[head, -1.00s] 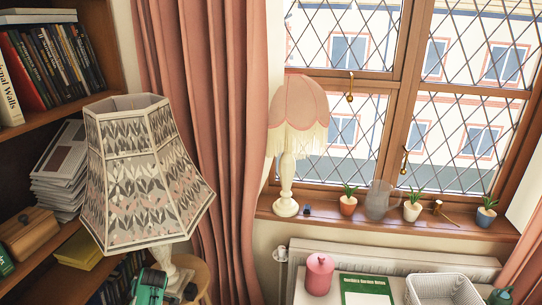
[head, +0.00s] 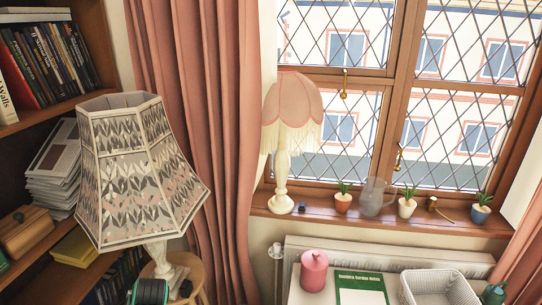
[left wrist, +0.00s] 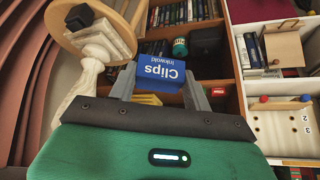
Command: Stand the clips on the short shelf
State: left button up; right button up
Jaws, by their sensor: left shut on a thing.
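The clips are a blue box (left wrist: 158,72) with white lettering that reads "Clips" and "Inkwold"; the lettering is upside down in the left wrist view. My left gripper (left wrist: 158,88) is shut on the box, with a grey finger on each side. The box is held in front of the bookcase, near the lamp's stool. In the head view only a dark green and black part of my left arm shows at the bottom edge; the jaws and the box are out of that frame. My right gripper is in neither view. I cannot tell which shelf is the short one.
A tall patterned lamp (head: 140,180) stands on a round wooden stool (head: 205,285), close to the arm. The stool also shows in the wrist view (left wrist: 122,30), with a black block (left wrist: 80,17) on it. A bookcase (head: 50,112) with books and papers fills the left.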

pick_arm(q)
jog(key=s+d+r+m+t+h, duration=0.1)
jog(key=s+d+r+m+h, duration=0.1)
jog(key=s+d+r+m, duration=0.3)
jog(key=s+d+r+m+t+h, duration=0.1)
jog(key=s+d+r+m+h, duration=0.1)
jog(key=s+d+r+m, duration=0.4)
jog(key=shift+s+d+r+t+h, duration=0.4)
jog(key=shift+d+r, duration=1.75)
jog(key=shift+r, duration=0.9)
